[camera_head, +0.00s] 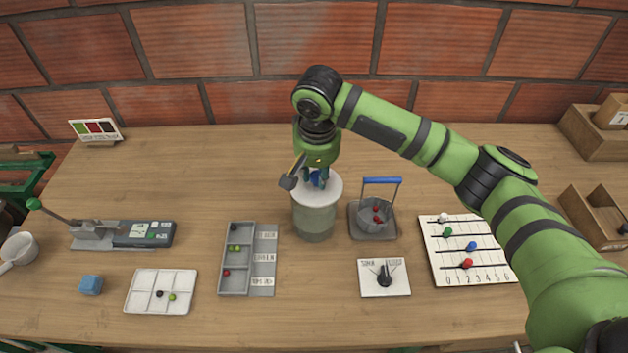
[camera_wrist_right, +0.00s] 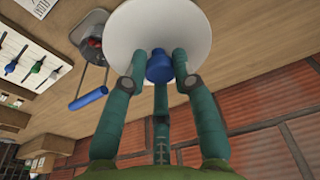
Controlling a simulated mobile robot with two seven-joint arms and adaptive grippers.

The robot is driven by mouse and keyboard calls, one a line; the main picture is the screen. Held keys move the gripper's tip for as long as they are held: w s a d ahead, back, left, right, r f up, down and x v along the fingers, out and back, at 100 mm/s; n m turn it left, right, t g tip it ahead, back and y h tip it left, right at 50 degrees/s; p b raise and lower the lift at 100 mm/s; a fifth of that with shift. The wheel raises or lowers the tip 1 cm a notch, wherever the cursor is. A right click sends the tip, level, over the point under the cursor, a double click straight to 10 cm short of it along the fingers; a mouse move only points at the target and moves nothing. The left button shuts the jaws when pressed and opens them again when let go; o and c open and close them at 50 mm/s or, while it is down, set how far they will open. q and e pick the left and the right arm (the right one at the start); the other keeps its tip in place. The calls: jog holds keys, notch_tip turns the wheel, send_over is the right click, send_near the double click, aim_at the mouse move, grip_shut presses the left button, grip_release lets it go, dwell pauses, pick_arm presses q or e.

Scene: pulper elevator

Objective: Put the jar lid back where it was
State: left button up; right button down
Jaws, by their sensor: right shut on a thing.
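The jar (camera_head: 314,222) is a grey-green translucent cylinder standing upright near the middle of the table. The white round jar lid (camera_head: 330,190) with a blue knob is level over the jar's mouth. I cannot tell whether it rests on the rim or is just above it. My right gripper (camera_head: 317,178) comes down from above and is shut on the lid's blue knob. In the right wrist view the fingers close around the blue knob (camera_wrist_right: 160,66) of the white lid (camera_wrist_right: 128,42), which hides the jar. My left gripper is not in view.
A blue-handled basket (camera_head: 378,215) stands close right of the jar. A divided grey tray (camera_head: 238,262) is at front left, a dial plate (camera_head: 384,278) at front right. A slider board (camera_head: 465,252) lies below my right arm. Bare table lies behind the jar on the left.

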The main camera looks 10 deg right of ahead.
aim_at(314, 184)
jog(key=shift+w+a+f, duration=0.2)
jog(key=shift+w+f, duration=0.1)
jog(key=shift+f, duration=0.1)
notch_tip(314, 184, down, 3)
jog(key=shift+d+f+p, duration=0.1)
jog(key=shift+f+p, duration=0.05)
jog(key=shift+p, duration=0.5)
jog(key=shift+s+f, duration=0.15)
jog(key=c, duration=1)
grip_release()
jog(key=shift+f, duration=0.1)
notch_tip(314, 184, up, 12)
jog(key=s+b, duration=0.1)
jog(key=b, duration=0.1)
jog(key=shift+s+a, duration=0.25)
jog(key=shift+s, duration=0.05)
